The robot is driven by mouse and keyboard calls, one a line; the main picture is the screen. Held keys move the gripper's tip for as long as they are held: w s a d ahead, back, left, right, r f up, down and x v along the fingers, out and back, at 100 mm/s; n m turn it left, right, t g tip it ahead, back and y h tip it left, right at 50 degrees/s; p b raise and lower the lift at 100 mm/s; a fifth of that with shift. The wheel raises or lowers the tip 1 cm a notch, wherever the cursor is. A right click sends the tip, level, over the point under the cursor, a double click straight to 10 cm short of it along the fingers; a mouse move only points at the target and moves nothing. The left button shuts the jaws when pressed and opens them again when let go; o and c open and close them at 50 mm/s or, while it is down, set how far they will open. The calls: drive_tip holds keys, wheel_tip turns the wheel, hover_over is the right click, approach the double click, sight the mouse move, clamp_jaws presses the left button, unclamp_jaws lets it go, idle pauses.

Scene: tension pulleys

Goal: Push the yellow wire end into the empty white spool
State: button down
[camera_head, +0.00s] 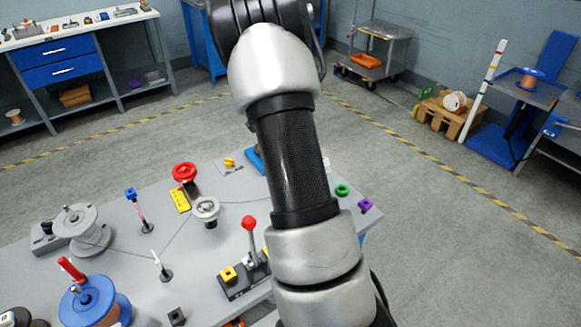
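A pale grey-white spool (80,228) stands on a dark-ended mount at the left of the grey table. A thin dark line runs from near it across the table toward a small silver pulley (206,208). Several yellow pieces show: a small one (229,162) on a light plate at the back, a flat block (180,200) under the red wheel, and a cube (228,274) on the lever base. I cannot tell which, if any, is the wire end. My arm crosses the middle of the view; my gripper is out of view.
A red wheel (185,172), a red-knobbed lever (249,224), a blue spool (92,300) with copper winding and upright posts stand on the table. My arm hides part of its right side. Benches and a cart (375,45) stand beyond open floor.

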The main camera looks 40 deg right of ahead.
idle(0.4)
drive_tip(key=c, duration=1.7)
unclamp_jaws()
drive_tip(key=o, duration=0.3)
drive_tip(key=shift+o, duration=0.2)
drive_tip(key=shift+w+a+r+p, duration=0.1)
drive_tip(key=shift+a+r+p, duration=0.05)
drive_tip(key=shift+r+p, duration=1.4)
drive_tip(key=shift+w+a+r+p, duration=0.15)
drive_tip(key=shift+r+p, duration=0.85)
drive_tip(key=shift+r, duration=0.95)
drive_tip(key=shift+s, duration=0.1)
